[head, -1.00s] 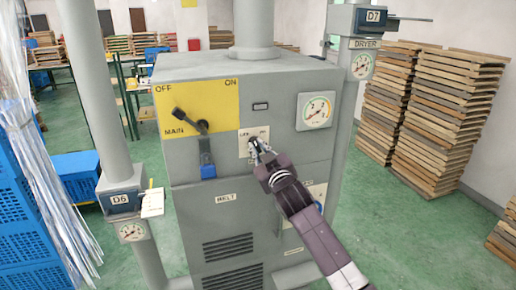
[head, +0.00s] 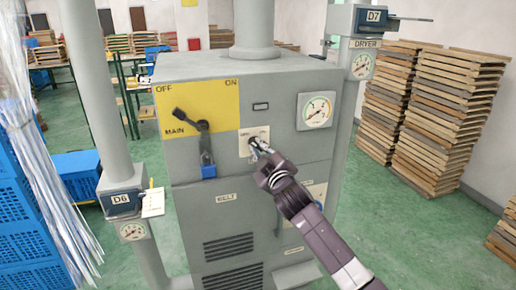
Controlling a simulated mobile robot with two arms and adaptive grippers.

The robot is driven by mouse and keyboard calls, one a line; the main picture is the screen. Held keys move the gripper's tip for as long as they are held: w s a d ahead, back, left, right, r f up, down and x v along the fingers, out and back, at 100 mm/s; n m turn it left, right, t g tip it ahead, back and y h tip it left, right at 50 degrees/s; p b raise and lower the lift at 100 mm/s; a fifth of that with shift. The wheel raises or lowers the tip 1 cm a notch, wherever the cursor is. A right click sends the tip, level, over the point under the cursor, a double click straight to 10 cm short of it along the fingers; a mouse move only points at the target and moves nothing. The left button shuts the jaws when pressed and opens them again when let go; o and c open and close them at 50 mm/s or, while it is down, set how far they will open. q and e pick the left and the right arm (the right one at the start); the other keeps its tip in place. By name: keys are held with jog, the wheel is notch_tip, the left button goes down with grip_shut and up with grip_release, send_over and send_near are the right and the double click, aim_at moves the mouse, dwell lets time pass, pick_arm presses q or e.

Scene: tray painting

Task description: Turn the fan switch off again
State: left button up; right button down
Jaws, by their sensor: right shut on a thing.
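The grey machine cabinet (head: 285,90) stands in front of me. A small pale switch plate (head: 245,133) is on its front, right of the yellow MAIN panel. My right gripper (head: 257,148) comes in from the lower right and is shut on the small switch at this plate. The fingers cover most of the switch, so I cannot tell which way it points. The plate's lettering is too small to read surely. My left gripper is not in view.
The MAIN lever (head: 190,122) points up-left towards OFF, with a blue padlock (head: 208,171) below it. A round gauge (head: 317,111) sits right of the switch plate. Pipes with boxes D6 (head: 122,200) and D7 (head: 373,17) flank the cabinet. Stacked boards (head: 445,125) stand right.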

jog(key=shift+f, duration=0.1)
jog(key=c, duration=2)
grip_release()
jog(key=shift+o, duration=0.2)
jog(key=v, duration=1.2)
